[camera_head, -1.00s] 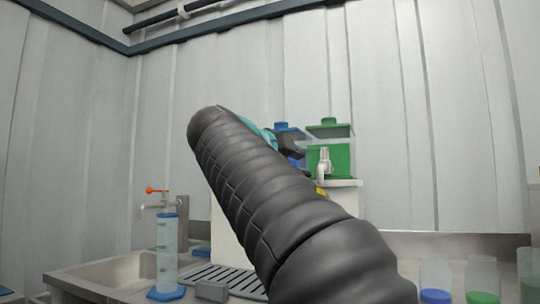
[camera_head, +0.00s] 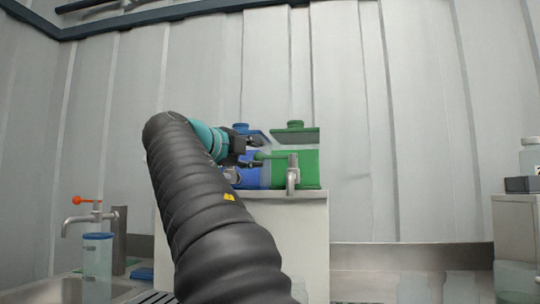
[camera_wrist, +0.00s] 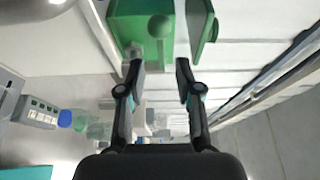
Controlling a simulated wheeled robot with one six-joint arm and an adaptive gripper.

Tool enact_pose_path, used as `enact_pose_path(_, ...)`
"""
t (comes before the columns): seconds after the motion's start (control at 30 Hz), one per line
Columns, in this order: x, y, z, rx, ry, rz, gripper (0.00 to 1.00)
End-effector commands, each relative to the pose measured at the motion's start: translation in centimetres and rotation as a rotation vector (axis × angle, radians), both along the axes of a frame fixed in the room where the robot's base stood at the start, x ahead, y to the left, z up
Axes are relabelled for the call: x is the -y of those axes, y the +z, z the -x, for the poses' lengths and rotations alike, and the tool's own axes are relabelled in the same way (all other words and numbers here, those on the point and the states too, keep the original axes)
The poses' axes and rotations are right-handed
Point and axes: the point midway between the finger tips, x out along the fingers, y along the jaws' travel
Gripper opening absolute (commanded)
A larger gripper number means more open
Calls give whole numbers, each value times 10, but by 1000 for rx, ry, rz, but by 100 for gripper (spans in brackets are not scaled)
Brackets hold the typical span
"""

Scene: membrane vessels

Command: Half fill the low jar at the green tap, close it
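The green tank (camera_head: 308,168) with its grey tap (camera_head: 292,178) stands on a white block in the head view. My gripper (camera_head: 256,152) is beside this lever, in front of the tanks. In the wrist view my gripper (camera_wrist: 159,64) is open with nothing between its fingers. The green tank (camera_wrist: 125,22) and the round green end (camera_wrist: 160,27) are just beyond the fingertips; I see no contact. I cannot tell which vessel is the low jar.
A blue tank (camera_head: 252,176) stands left of the green one on the white block (camera_head: 305,235). A sink tap (camera_head: 90,217) and a tall clear vessel (camera_head: 97,262) are at the left. A clear jar (camera_head: 531,155) is at the far right edge. The wrist view shows a blue-capped vessel (camera_wrist: 68,119).

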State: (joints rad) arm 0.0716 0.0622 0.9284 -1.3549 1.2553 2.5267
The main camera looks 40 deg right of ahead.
Motion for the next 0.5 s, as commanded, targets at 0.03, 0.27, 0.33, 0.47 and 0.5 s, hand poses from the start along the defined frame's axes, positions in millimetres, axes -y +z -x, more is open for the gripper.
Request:
enact_pose_path(0.03,10,2,-2,-2,-4,1,34)
enact_pose_path(0.27,47,2,-15,-2,0,0,34)
enact_pose_path(0.33,55,2,-18,-1,0,0,34)
enact_pose_path(0.47,67,1,-23,0,3,-1,34)
enact_pose_path(0.5,69,1,-24,0,4,0,34)
